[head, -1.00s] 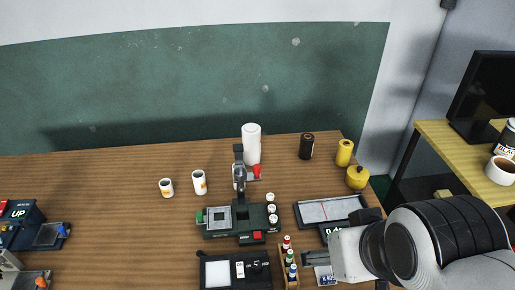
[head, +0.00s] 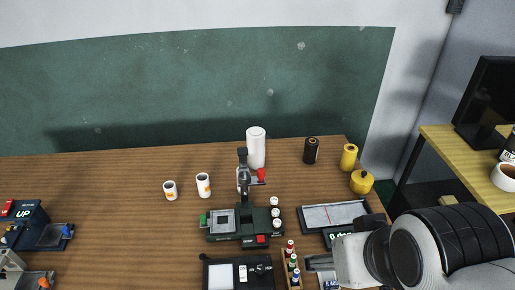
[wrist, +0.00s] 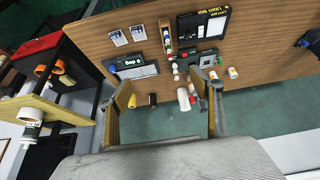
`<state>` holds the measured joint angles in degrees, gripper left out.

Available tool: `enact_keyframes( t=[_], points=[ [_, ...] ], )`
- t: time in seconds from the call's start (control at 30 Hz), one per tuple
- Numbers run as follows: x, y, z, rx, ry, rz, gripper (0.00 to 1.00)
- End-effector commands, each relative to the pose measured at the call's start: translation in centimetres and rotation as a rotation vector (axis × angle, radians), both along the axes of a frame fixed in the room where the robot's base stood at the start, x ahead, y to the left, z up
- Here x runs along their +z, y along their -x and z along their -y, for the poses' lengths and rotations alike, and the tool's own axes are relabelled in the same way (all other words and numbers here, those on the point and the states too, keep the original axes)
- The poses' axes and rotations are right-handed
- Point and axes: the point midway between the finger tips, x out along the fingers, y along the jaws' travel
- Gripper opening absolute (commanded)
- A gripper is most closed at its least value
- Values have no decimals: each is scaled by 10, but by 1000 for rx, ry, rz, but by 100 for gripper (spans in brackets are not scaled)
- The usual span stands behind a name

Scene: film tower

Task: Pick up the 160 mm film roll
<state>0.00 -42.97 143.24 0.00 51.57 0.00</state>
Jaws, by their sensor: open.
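A tall white roll (head: 256,147) stands upright at the back of the wooden table, behind a green press-like device. Two short white rolls with orange marks (head: 170,190) (head: 203,185) stand to its left. A black roll (head: 311,150) and a yellow roll (head: 348,157) stand to its right. No size marking is legible, so I cannot tell which is 160 mm. In the wrist view the tall white roll (wrist: 183,98) and black roll (wrist: 153,100) show between the open fingers.
The green device (head: 240,222) stands mid-table, with a light box (head: 238,272) and a rack of small bottles (head: 291,262) in front. A flat panel (head: 334,216) and yellow pot (head: 361,182) are at right. The table's left middle is clear.

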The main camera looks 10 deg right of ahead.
Motion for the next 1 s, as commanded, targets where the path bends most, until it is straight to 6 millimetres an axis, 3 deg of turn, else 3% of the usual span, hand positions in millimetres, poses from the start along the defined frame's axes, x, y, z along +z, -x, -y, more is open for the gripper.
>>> enact_keyframes(
  t=[0.1, 0.57, 0.77, 1.0],
  points=[
    [0, 0, 0, 0, 0, 0, 69],
    [3, -9, 0, 0, 2, 9, 69],
    [9, -38, 2, -1, 8, 40, 69],
    [19, -95, 4, 2, 22, 102, 69]
  ],
)
